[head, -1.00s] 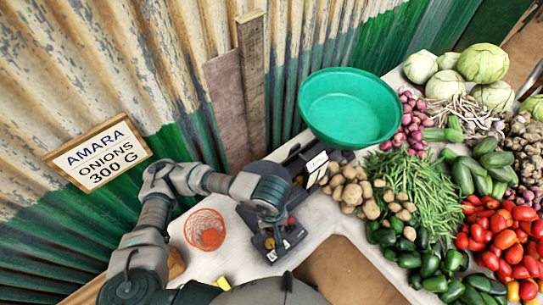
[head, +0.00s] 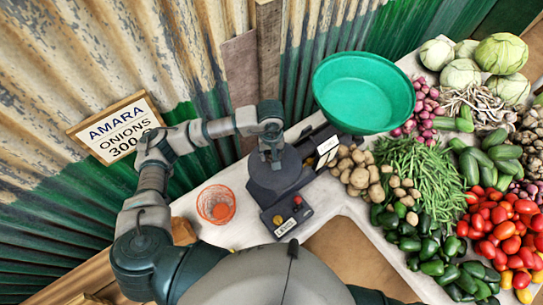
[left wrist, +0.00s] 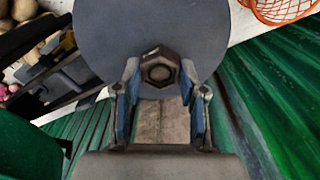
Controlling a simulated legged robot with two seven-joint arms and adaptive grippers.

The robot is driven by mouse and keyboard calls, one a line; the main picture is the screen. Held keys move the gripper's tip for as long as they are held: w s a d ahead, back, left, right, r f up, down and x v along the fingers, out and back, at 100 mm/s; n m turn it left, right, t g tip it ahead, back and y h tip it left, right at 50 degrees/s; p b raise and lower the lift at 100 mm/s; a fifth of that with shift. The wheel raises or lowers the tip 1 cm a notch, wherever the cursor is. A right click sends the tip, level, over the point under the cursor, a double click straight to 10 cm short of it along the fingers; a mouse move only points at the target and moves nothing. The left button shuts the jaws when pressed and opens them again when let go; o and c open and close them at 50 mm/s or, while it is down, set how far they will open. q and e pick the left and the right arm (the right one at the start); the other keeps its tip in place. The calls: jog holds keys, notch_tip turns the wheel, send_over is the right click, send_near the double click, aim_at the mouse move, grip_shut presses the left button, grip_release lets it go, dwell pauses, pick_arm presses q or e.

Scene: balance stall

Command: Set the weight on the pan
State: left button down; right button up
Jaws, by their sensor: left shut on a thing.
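The weight (left wrist: 160,68) is a dark, brownish hexagonal block in the left wrist view. My left gripper (head: 274,156) is shut on it, a finger on each side. The round dark grey pan (head: 262,182) is at the near end of the balance; it also shows behind the weight in the left wrist view (left wrist: 110,30). The gripper is over the pan, pointing down. I cannot tell whether the weight touches the pan. In the head view the gripper hides the weight. My right gripper is not in view.
A green basin (head: 362,90) tops the balance's far end. An orange basket (head: 216,204) stands to the left. Potatoes (head: 355,170) and beans lie to the right. A corrugated wall stands behind.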

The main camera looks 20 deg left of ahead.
pick_arm(q)
jog(key=shift+s+d+f+p, duration=0.1)
jog(key=shift+d+f+p, duration=0.1)
jog(key=shift+f, duration=0.4)
jog(key=shift+d+f+p, duration=0.1)
jog(key=shift+d+f, duration=0.05)
jog(key=shift+f, duration=0.4)
jog(key=shift+d+f, duration=0.2)
jog(key=shift+d, duration=0.55)
jog(key=c, duration=1)
grip_release()
jog(key=shift+f, duration=0.1)
jog(key=o, duration=0.3)
jog(key=shift+a, duration=0.3)
jog(key=shift+o, duration=0.2)
jog(key=shift+a, duration=0.55)
jog(key=r, duration=0.3)
jog(key=d+r+b, duration=0.1)
jog(key=r, duration=0.2)
jog(key=shift+d+r, duration=0.2)
jog(key=shift+r, duration=0.05)
jog(key=r, duration=0.3)
jog(key=a+r+b, duration=0.1)
jog(key=r, duration=0.1)
jog(key=shift+r, duration=0.15)
jog(key=shift+d+r, duration=0.2)
jog(key=shift+r, duration=0.05)
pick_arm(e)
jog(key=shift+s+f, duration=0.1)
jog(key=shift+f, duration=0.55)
